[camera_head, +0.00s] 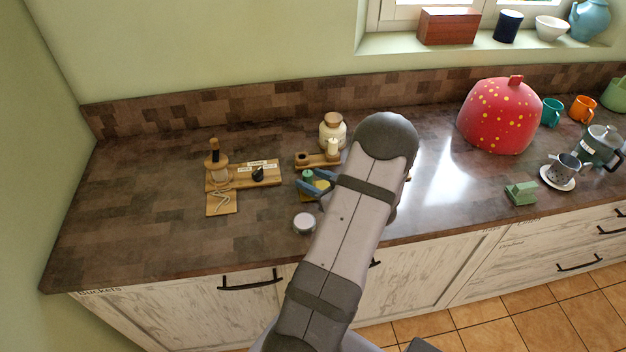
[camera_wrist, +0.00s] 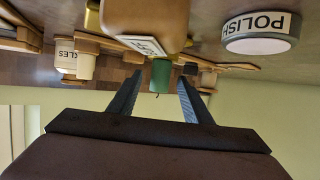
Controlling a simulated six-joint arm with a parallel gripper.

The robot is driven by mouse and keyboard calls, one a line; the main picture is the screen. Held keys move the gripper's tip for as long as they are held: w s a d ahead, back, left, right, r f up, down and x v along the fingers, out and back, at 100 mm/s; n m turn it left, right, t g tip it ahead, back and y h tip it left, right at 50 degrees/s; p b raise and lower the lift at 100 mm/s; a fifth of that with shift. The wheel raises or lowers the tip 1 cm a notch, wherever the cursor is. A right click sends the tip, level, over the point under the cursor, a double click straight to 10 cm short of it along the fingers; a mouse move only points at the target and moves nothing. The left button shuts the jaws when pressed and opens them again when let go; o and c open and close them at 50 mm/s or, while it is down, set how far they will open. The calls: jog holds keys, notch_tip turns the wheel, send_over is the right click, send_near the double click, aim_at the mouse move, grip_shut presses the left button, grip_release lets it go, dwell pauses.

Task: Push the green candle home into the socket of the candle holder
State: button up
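The green candle (camera_head: 307,175) stands on the counter side of my gripper, in front of the wooden candle holder (camera_head: 318,160). The holder has a dark socket at its left and a cream candle (camera_head: 332,147) at its right. In the wrist view, which looks upside down, the green candle (camera_wrist: 161,74) shows between my two fingertips, with a gap on each side. My gripper (camera_wrist: 160,80) is open. It also shows in the head view (camera_head: 316,186), low beside the candle. A tan block (camera_wrist: 145,18) hides the candle's base in the wrist view; I cannot tell what the candle stands in.
A polish tin (camera_wrist: 262,33) stands near; it also shows in the head view (camera_head: 304,223). A labelled jar (camera_head: 333,130) stands behind the holder. A wooden board (camera_head: 262,174) with a bottle (camera_head: 216,165) lies to the left. My arm hides the counter to the right.

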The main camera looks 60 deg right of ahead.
jog(key=shift+s+a+r+b, duration=0.1)
jog(key=shift+s+r+b, duration=0.15)
jog(key=shift+s, duration=0.35)
jog(key=b+v, duration=0.1)
jog(key=v, duration=0.5)
jog(key=shift+b, duration=0.4)
